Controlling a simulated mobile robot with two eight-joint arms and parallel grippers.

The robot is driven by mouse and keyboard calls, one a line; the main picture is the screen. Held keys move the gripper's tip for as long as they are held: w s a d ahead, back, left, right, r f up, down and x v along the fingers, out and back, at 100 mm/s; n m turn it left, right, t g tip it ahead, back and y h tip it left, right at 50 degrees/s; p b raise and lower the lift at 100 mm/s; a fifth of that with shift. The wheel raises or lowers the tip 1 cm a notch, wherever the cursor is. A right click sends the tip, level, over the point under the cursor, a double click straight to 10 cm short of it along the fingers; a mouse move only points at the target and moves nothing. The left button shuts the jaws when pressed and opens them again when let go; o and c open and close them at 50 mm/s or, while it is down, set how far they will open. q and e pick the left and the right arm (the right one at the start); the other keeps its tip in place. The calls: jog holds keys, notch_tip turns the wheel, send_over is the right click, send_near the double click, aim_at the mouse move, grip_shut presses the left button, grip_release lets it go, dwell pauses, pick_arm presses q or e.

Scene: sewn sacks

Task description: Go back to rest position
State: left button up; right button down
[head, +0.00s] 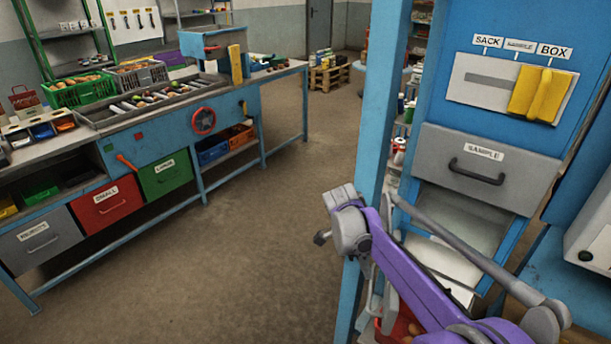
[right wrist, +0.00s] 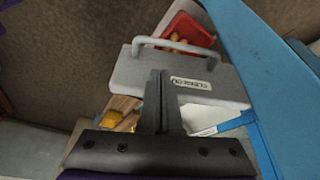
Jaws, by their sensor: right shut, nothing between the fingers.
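My right gripper (head: 341,200) shows in the head view at the end of my purple arm, in front of a blue post (head: 382,120). In the right wrist view my right gripper (right wrist: 160,76) has its two grey fingers together with nothing between them. A grey drawer front (right wrist: 195,82) with a handle and an upside-down label lies beyond the fingertips in that view. I cannot tell whether the fingers touch it. My left gripper is not in view.
The blue cabinet has a grey drawer marked SAMPLE (head: 485,168) and a yellow slider (head: 541,94) at BOX. A red tray (right wrist: 187,30) shows beyond the drawer front in the wrist view. A workbench (head: 178,125) with bins stands at the left. The floor (head: 255,225) between is clear.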

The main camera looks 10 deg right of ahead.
jog(key=s+a+f+n+t+y, duration=0.1)
jog(key=s+a+n+t+y, duration=0.1)
jog(key=s+n, duration=0.9)
jog(key=s+a+f+n+t+y, duration=0.1)
jog(key=s+a+n+t, duration=0.4)
jog(key=s+n, duration=0.6)
jog(key=shift+a+f+y, duration=0.4)
jog(key=shift+a+f, duration=0.25)
jog(key=shift+a, duration=0.25)
